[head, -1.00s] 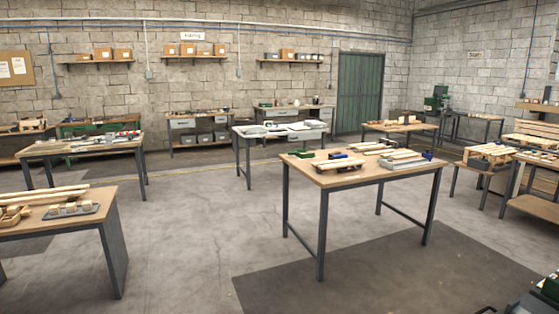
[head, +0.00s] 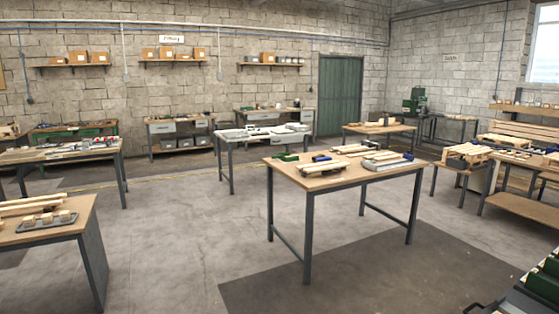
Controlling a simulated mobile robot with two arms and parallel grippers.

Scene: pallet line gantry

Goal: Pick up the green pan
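A small green object (head: 289,157) lies on the back left part of the wooden-topped table in the middle of the head view. It may be the green pan, but it is too small to tell its shape. Another green piece (head: 544,285) shows at the bottom right edge, cut off by the frame, and I cannot tell what it is. Neither of my grippers is in view.
The middle table (head: 335,181) also holds wooden slats and blue items. A bench (head: 60,238) with a tray of blocks stands at the left. A white-topped table (head: 232,141) stands behind. The concrete floor (head: 180,240) between is clear.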

